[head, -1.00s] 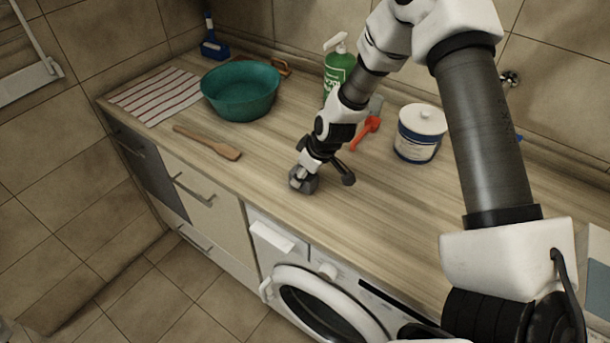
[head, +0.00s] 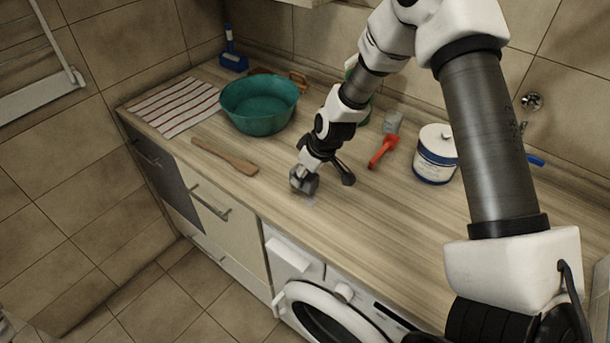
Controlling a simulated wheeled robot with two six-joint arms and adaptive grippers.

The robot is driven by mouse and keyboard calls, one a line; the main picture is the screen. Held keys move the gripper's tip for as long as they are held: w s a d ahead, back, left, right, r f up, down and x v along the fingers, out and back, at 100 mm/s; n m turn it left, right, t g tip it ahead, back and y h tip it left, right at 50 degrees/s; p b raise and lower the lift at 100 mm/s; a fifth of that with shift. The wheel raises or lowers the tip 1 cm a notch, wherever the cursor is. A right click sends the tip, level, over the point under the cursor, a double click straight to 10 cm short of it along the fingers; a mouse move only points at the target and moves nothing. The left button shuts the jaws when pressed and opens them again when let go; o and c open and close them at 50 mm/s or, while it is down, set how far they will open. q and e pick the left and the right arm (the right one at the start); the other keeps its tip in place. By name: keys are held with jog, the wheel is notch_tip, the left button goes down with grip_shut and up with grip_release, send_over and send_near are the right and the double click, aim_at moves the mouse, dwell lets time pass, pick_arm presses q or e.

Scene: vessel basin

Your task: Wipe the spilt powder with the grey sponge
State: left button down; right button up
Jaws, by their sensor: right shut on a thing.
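My right gripper (head: 308,182) points down at the worktop (head: 385,215) near its front edge. It is shut on the grey sponge (head: 302,187), a small dark grey block that is mostly hidden by the fingers. The sponge is low over the worktop and seems to touch it. A faint whitish patch, likely the spilt powder (head: 311,201), shows on the wood just in front and to the right of the sponge. Any powder under the sponge is hidden. My left gripper is not in view.
A wooden spatula (head: 225,156) and a teal basin (head: 258,108) stand left of the gripper. A red scoop (head: 383,151) and a white-and-blue tub (head: 435,158) are to the right. A striped cloth (head: 175,107) lies far left. A green bottle is mostly behind my arm.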

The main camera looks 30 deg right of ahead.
jog(key=shift+r+p, duration=0.3)
jog(key=shift+r, duration=0.35)
jog(key=shift+w+r+p, duration=0.25)
jog(key=shift+r+p, duration=0.55)
jog(key=shift+r, duration=0.2)
jog(key=shift+s+r, duration=0.1)
jog(key=shift+r, duration=0.35)
jog(key=shift+s, duration=0.15)
